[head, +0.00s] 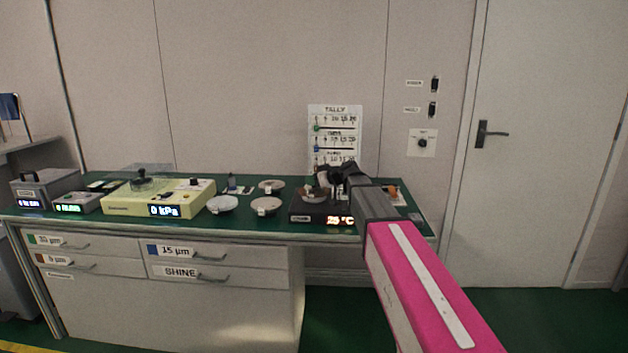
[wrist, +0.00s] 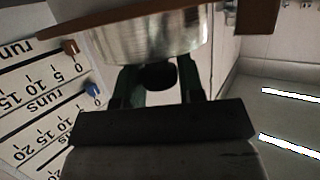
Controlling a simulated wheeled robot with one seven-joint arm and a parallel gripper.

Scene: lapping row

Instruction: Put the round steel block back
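In the head view my gripper (head: 325,180) is over the dark hot plate (head: 300,213) with an orange temperature display. The block (head: 312,195) shows just below the gripper, partly hidden by it. I cannot tell whether it touches the plate.
Three pale discs (head: 222,204) lie on the green bench top (head: 110,218) left of the hot plate. A cream kPa unit (head: 120,203) stands farther left. A tally board (head: 335,125) stands behind my gripper. Small items lie right of the hot plate, partly behind my arm.

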